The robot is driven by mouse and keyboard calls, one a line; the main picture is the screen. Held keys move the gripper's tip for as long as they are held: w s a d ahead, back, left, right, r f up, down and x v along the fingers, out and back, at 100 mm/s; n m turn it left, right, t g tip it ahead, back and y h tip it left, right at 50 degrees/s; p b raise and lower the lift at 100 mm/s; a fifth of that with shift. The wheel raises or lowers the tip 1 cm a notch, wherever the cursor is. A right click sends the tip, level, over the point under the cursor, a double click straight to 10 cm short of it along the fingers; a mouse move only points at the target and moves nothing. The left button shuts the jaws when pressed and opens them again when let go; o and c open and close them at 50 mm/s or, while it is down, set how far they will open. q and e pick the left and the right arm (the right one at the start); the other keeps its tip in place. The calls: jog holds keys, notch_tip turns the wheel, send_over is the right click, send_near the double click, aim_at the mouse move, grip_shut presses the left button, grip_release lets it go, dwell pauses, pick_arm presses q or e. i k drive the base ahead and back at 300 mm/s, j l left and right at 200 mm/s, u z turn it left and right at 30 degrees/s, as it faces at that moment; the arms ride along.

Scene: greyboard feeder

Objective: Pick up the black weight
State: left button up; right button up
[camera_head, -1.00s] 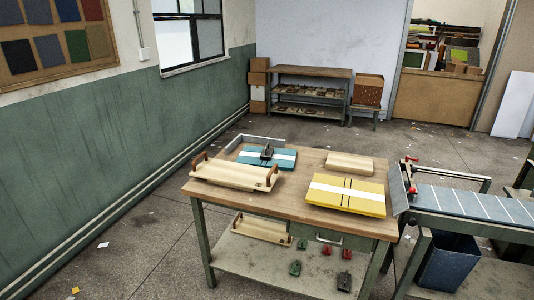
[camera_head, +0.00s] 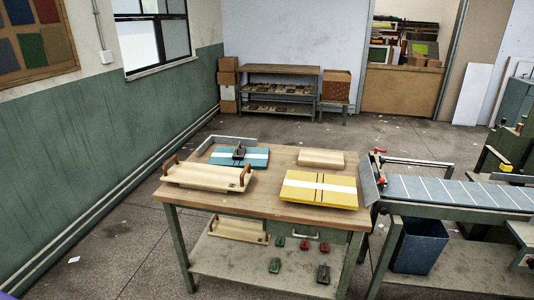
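A black weight (camera_head: 239,153) sits on the teal board with a white band (camera_head: 225,158), at the back left of the wooden workbench (camera_head: 262,206). Another dark, nearly black weight (camera_head: 323,275) stands on the bench's lower shelf (camera_head: 240,262), near its front right. Neither of my grippers shows in the head view.
A wooden tray with handles (camera_head: 208,177), a yellow board (camera_head: 310,196) and a pale wood block (camera_head: 320,158) lie on the bench top. Red and green weights (camera_head: 274,265) share the lower shelf. A feeder table (camera_head: 450,194) and blue bin (camera_head: 418,246) stand right.

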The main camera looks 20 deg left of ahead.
aim_at(239, 155)
jog(key=j+z, duration=0.35)
jog(key=j, duration=0.15)
jog(key=j+z, duration=0.3)
jog(key=j, duration=0.15)
jog(key=j+z, duration=0.1)
jog(key=j, duration=0.25)
jog(key=k+j, duration=0.15)
jog(key=j, duration=0.2)
jog(key=k+j+z, duration=0.15)
jog(key=j, duration=0.2)
jog(key=i, duration=0.05)
